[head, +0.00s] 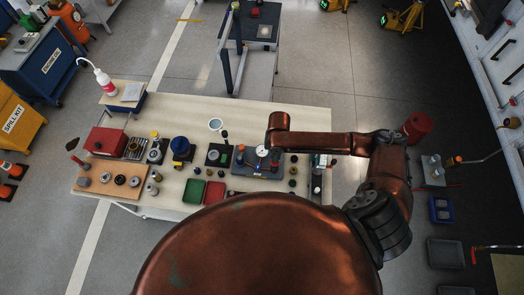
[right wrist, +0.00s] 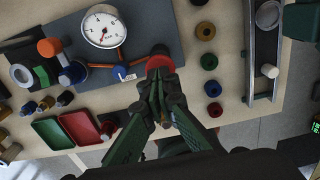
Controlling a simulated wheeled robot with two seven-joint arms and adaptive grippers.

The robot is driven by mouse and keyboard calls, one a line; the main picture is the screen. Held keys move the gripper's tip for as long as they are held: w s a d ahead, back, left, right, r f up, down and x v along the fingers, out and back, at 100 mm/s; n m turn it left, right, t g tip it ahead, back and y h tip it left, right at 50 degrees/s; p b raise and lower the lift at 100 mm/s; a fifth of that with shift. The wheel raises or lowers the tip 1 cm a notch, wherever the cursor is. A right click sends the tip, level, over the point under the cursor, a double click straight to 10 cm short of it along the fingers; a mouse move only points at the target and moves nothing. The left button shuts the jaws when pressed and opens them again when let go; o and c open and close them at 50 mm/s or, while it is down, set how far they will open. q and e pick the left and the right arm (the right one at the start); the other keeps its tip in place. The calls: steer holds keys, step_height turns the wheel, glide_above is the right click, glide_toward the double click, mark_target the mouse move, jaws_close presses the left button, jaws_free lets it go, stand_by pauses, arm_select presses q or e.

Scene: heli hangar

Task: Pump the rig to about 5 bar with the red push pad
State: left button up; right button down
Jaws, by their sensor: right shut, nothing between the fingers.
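The pump rig is a dark grey plate (right wrist: 150,20) on the bench; it also shows in the head view (head: 246,173). A round white gauge (right wrist: 104,28) stands on it; its reading is too small to tell. The red push pad (right wrist: 161,63) is at the plate's near right part, joined to an orange pipe. My right gripper (right wrist: 158,84) is shut and empty, its fingertips right at the pad's near edge in the picture. I cannot tell whether they touch it. In the head view my right arm covers the pad. My left gripper is not in view.
Green (right wrist: 53,134) and red (right wrist: 80,127) trays lie left of the gripper. Several coloured rings, one of them green (right wrist: 209,62), line up right of the plate, beside a metal rail fixture (right wrist: 264,50). Blue and orange fittings crowd the left.

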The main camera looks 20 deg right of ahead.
steer(key=shift+f, duration=0.3)
steer(key=shift+f+b, duration=0.75)
steer(key=shift+f, duration=1.05)
steer(key=shift+r+p, duration=1.65)
steer(key=shift+p, duration=0.4)
steer(key=shift+f, duration=0.4)
